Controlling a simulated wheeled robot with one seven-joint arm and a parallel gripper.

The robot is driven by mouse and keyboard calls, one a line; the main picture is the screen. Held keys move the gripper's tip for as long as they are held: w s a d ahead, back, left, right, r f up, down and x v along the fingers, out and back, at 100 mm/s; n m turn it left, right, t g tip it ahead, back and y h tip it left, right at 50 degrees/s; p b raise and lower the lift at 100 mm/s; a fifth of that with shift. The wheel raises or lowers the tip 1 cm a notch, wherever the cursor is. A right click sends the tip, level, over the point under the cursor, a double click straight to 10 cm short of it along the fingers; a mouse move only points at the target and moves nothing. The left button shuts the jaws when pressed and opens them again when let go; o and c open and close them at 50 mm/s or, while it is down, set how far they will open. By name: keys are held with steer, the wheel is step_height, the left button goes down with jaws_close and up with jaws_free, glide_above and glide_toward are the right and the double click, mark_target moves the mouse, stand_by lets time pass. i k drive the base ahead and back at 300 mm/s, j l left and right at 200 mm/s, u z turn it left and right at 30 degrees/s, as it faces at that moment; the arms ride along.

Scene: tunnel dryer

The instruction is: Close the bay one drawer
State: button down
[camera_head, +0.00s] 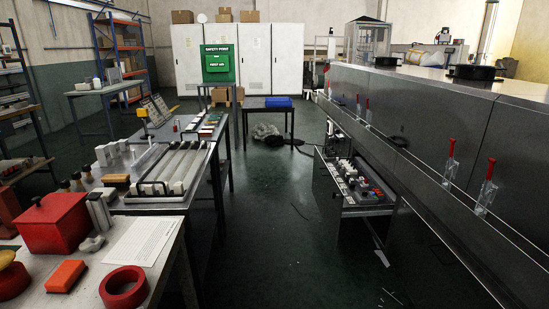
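One drawer (326,202) stands pulled out into the aisle from under the long dark dryer (425,112) on the right. Its dark front panel faces left, towards the aisle. Small black, white and red items (352,181) lie inside it. No label that names it as bay one can be read. My gripper is not in view.
A long bench with white bars in a rack (178,168) runs along the left. A near table holds a red box (54,222) and a red tape ring (124,287). The green floor (270,230) between is mostly clear. A dark bundle (266,133) and cable lie farther back.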

mark_target(324, 184)
steer(key=i, duration=2.35)
steer(key=i+j+z, duration=0.15)
steer(key=i, duration=0.4)
steer(key=i+j, duration=0.1)
steer(key=i, duration=0.4)
steer(key=z, duration=0.35)
steer(key=i+j+z, duration=0.1)
steer(key=i+j, duration=0.15)
steer(key=i, duration=0.25)
